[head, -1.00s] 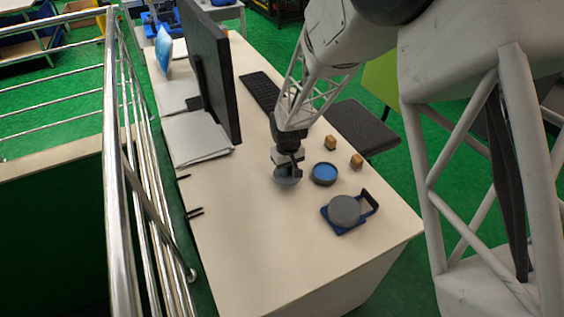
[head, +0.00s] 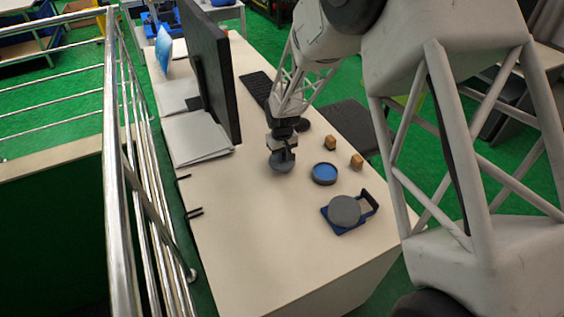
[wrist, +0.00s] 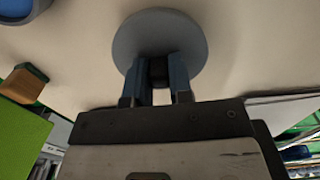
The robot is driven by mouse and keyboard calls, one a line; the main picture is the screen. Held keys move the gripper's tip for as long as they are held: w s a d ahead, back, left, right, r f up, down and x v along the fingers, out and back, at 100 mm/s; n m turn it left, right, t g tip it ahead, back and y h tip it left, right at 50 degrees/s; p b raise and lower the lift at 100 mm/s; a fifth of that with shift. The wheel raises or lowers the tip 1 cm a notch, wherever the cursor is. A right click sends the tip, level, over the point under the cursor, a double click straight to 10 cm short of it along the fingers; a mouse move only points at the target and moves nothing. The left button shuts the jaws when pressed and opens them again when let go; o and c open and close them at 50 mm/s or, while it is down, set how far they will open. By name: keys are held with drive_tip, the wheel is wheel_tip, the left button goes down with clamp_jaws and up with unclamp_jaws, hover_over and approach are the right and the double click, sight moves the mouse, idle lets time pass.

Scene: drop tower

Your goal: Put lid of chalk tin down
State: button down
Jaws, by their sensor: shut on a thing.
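The lid is a grey round disc (head: 281,167) under my gripper (head: 282,152) at the middle of the table. In the wrist view the lid (wrist: 160,25) fills the top centre, and my gripper (wrist: 158,75) is shut on a small dark knob on it. I cannot tell whether the lid touches the table top. The chalk tin appears to be the round dark-rimmed tin with a blue inside (head: 324,174), standing open to the right of the lid and apart from it. Part of this tin (wrist: 18,12) shows at the wrist view's top left.
A grey round piece (head: 345,210) sits on a blue holder with a handle (head: 340,229) nearer the front. Two small wooden blocks (head: 330,142) (head: 356,161) stand beyond the tin. A monitor (head: 208,70) and papers (head: 192,137) are at left. The front table top (head: 260,240) is clear.

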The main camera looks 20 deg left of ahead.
drive_tip(key=shift+f, duration=1.7)
drive_tip(key=shift+f, duration=0.1)
drive_tip(key=c, duration=1)
unclamp_jaws()
wheel_tip(320, 180, up, 12)
drive_tip(key=shift+r, duration=0.1)
drive_tip(key=shift+d, duration=0.1)
